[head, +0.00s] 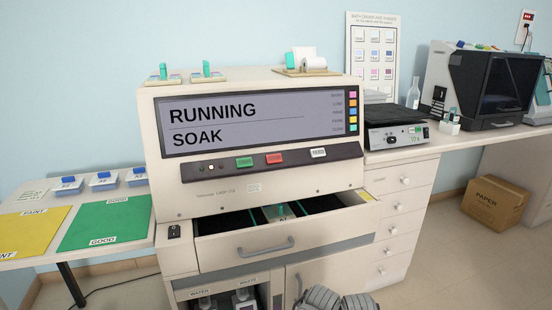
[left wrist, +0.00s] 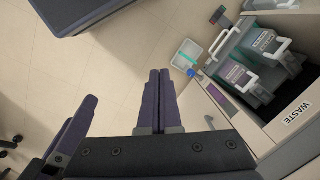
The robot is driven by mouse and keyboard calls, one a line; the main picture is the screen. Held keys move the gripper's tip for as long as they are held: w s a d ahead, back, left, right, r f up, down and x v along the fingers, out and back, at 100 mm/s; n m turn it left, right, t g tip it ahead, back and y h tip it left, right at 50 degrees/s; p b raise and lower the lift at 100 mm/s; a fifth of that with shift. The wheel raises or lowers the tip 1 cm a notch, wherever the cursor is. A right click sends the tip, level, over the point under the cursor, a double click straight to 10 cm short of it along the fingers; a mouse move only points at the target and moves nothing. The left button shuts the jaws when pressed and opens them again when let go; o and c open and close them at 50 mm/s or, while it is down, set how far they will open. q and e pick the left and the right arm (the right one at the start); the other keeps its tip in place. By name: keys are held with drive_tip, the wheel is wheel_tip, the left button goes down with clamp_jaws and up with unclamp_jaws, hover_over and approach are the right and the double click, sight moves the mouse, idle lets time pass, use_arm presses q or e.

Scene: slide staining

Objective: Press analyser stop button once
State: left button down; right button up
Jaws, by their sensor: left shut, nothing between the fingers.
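The analyser (head: 170,200) is a cream cabinet with a wide screen (head: 250,118) reading RUNNING and SOAK. On the dark strip below the screen are a green button (head: 244,162), a red button (head: 274,158) and a white button (head: 318,152). Their small labels are too small to read surely; the red one looks like the stop button. My left gripper (left wrist: 160,75) is shut and empty in the left wrist view, above the floor beside the analyser's lower front. It is well apart from the buttons.
The analyser's drawer (head: 262,247) is pulled out below the buttons. An open lower bay holds containers; a WASTE label (left wrist: 297,113) shows beside it. Grey ribbed parts of mine show at the head view's bottom edge. A side table (head: 30,195) stands left, a counter (head: 405,155) right.

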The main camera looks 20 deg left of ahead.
sight(276, 157)
use_arm(q)
drive_tip(key=w+a+r+n+t+h+p, duration=0.25)
drive_tip(key=w+r+t+p, duration=0.55)
drive_tip(key=w+r+p, duration=1)
drive_tip(key=w+a+r+n+t+p, duration=0.1)
drive_tip(key=w+a+r, duration=0.3)
drive_tip(key=r, duration=0.4)
drive_tip(key=w+a+r+n+t+y+p, duration=0.1)
drive_tip(key=w+a+r+t+p, duration=0.2)
drive_tip(key=r, duration=0.6)
drive_tip(key=w+a+r+n+t+p, duration=0.2)
drive_tip(key=w+a+r+t+p, duration=0.1)
drive_tip(key=r, duration=0.5)
drive_tip(key=w+a+t, duration=0.1)
drive_tip(key=w+a, duration=0.1)
drive_tip(key=w, duration=0.1)
drive_tip(key=shift+w+a+r, duration=0.15)
drive_tip(key=shift+w+r, duration=0.05)
drive_tip(key=shift+w, duration=0.2)
drive_tip(key=shift+y, duration=0.25)
drive_tip(key=shift+w+a+f+b, duration=0.55)
drive_tip(key=shift+w+f+b, duration=0.3)
drive_tip(key=shift+f+b, duration=0.2)
drive_tip(key=shift+w+a+f+b, duration=0.6)
drive_tip(key=shift+w+f+b, duration=0.3)
drive_tip(key=shift+f+b, duration=0.2)
drive_tip(key=shift+w+a+f+b, duration=0.55)
drive_tip(key=shift+w+f+b, duration=0.3)
drive_tip(key=shift+f+b, duration=0.2)
